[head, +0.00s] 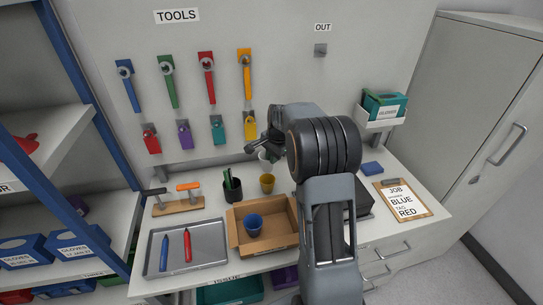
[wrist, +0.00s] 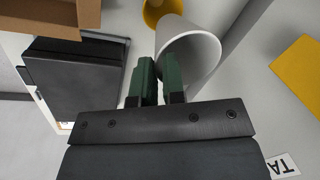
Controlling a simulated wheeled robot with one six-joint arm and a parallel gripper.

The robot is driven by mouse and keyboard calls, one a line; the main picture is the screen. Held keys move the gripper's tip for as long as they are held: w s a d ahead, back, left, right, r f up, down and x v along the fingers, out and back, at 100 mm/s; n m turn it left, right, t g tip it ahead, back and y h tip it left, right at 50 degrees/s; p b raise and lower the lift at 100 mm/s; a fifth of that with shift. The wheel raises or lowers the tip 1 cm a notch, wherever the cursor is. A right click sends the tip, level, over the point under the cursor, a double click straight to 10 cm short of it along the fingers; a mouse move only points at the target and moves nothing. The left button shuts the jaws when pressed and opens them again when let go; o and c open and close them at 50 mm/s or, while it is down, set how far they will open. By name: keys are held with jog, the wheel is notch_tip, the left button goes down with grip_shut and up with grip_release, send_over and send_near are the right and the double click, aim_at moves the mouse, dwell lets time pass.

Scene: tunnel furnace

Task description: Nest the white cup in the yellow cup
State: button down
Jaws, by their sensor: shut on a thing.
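The white cup (wrist: 202,45) is in my gripper (wrist: 158,60), with its open mouth toward the wrist camera. The green fingers are shut at the left side of its rim; one finger appears inside the cup and the other outside. In the head view the white cup (head: 264,155) is partly hidden by my gripper (head: 258,149) and is held above the table. The yellow cup (head: 267,184) stands on the table below it. In the wrist view the yellow cup (wrist: 153,12) shows just beyond the white cup, partly covered by it.
A black pen holder (head: 233,191) stands left of the yellow cup. A cardboard box (head: 236,236) with a blue cup (head: 254,225) lies in front. A black box (wrist: 78,75) is at the right, partly behind my arm. Tools hang on the back panel (head: 290,50).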

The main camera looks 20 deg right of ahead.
jog(key=shift+f+b, duration=3.1)
jog(key=shift+f, duration=1.5)
jog(key=c, duration=1.1)
grip_release()
jog(key=shift+r, duration=0.1)
notch_tip(320, 180, up, 8)
jog(key=p, duration=0.6)
